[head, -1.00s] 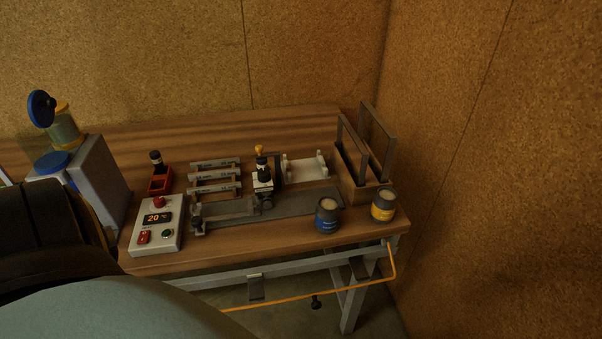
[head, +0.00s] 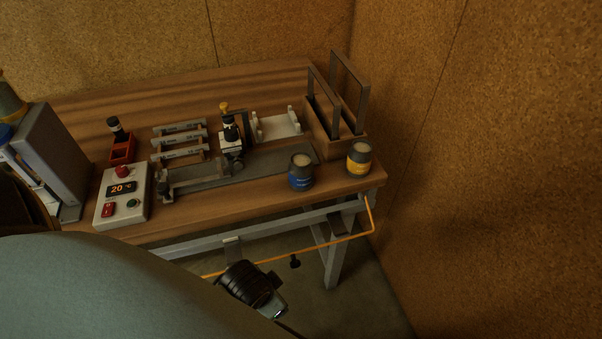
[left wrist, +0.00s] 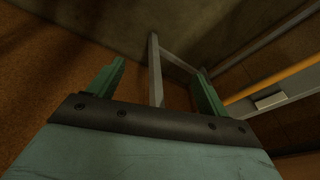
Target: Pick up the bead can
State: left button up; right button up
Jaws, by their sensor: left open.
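Two small cans stand upright near the front right corner of the bench: a blue can (head: 301,174) and, right of it, a yellow-banded can (head: 358,161). I cannot read which is the bead can. My left arm reaches in from the lower left, with its dark wrist part in front of and below the bench edge; the fingers are not clear there. In the left wrist view my left gripper (left wrist: 156,85) is open and empty, its green fingers apart, with the bench leg and floor beyond. No can shows there. My right gripper is not in view.
The wooden bench (head: 245,203) has an orange line (head: 325,246) along its front. Left of the cans are a metal fixture (head: 195,185), a control box (head: 122,200) and a red holder (head: 122,150). A wooden rack (head: 325,130) stands behind the cans, close to the right wall.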

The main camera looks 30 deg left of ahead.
pick_arm(q)
notch_tip(320, 180, up, 5)
jog(key=m+t+y, duration=0.9)
jog(key=m+t, duration=0.3)
jog(key=m, duration=1.4)
send_near(301, 162)
notch_tip(301, 162, down, 3)
jog(key=x, duration=1.3)
jog(key=shift+f+b, duration=0.15)
jog(key=shift+b, duration=0.2)
jog(key=shift+g+y, duration=0.3)
jog(key=shift+y, duration=0.1)
jog(key=c, duration=1.1)
jog(key=shift+c, duration=0.3)
